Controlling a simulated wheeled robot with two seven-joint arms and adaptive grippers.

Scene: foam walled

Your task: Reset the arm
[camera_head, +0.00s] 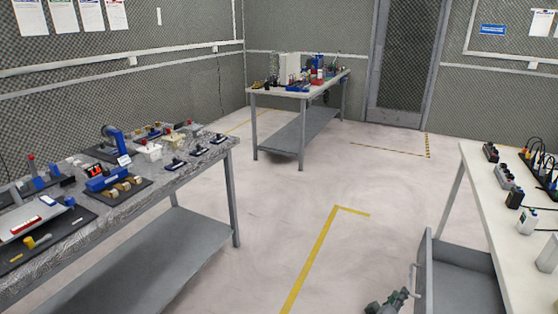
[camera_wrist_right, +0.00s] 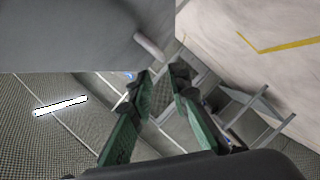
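My right gripper (camera_head: 404,294) shows at the bottom edge of the head view, left of the open grey drawer (camera_head: 462,274) under the right table. In the right wrist view its two green fingers (camera_wrist_right: 164,76) are apart, with nothing between them. The drawer's front (camera_wrist_right: 80,35) fills the upper left of that view, and its bar handle (camera_wrist_right: 149,47) is just beyond the fingertips. The handle (camera_head: 412,278) also shows in the head view, apart from the gripper. My left gripper is not in view.
A white-topped table (camera_head: 485,215) with chargers and plugs stands at right. A left workbench (camera_head: 190,185) holds tools and fixtures. A back table (camera_head: 262,92) carries bottles and boxes. The floor (camera_head: 270,240) between them is clear, with a yellow line (camera_head: 318,248).

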